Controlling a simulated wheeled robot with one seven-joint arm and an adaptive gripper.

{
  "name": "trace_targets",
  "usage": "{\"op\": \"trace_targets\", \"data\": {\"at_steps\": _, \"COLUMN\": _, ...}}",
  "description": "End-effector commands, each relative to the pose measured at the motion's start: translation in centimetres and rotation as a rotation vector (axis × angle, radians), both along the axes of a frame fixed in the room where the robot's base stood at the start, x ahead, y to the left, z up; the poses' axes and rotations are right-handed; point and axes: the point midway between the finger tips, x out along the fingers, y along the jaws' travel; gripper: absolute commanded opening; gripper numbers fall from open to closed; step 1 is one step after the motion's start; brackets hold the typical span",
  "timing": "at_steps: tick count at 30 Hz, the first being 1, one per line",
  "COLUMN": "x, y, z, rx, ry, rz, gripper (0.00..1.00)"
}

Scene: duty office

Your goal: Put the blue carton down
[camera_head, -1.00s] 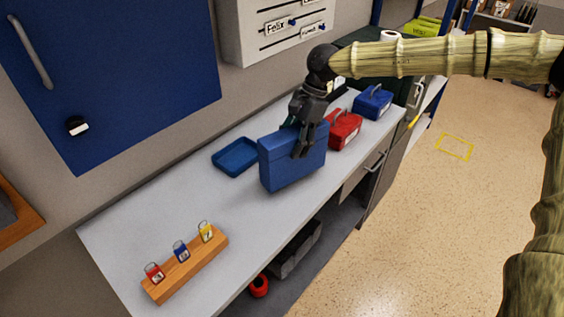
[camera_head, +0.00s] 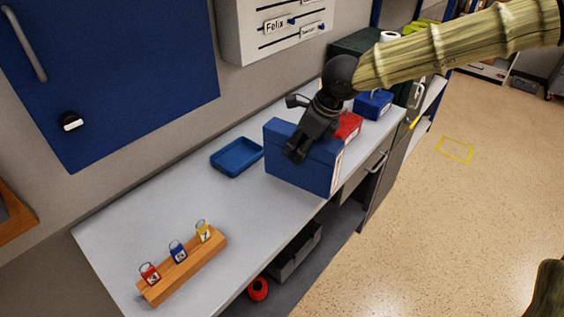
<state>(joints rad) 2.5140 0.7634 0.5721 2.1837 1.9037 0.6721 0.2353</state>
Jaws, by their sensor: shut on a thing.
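The blue carton (camera_head: 297,163) is a box-shaped blue case in the middle of the head view, with a pale label on its right end. My gripper (camera_head: 297,152) is shut on it from above, at its upper front side. The carton looks slightly tilted and hangs over or at the front part of the grey-white counter (camera_head: 195,225). I cannot tell whether its underside touches the counter. The gripper hides part of the carton's top and front.
A blue tray (camera_head: 237,158) lies left of the carton. A red box (camera_head: 350,126) and a smaller blue box (camera_head: 373,104) stand behind it. A wooden block (camera_head: 185,266) with three coloured padlocks stands at the near left. The counter between block and tray is clear.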

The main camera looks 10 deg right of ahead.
Motion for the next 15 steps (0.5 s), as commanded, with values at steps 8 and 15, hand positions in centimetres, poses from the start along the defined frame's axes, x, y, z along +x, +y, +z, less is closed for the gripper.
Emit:
{"op": "trace_targets", "data": {"at_steps": 8, "x": -0.7, "y": -0.1, "z": 0.3, "rx": 0.0, "ry": 0.0, "rz": -0.129, "gripper": 0.06}}
{"op": "trace_targets", "data": {"at_steps": 15, "x": 1.9, "y": -1.2, "z": 0.3, "rx": 0.001, "ry": 0.001, "rz": -0.145, "gripper": 0.06}}
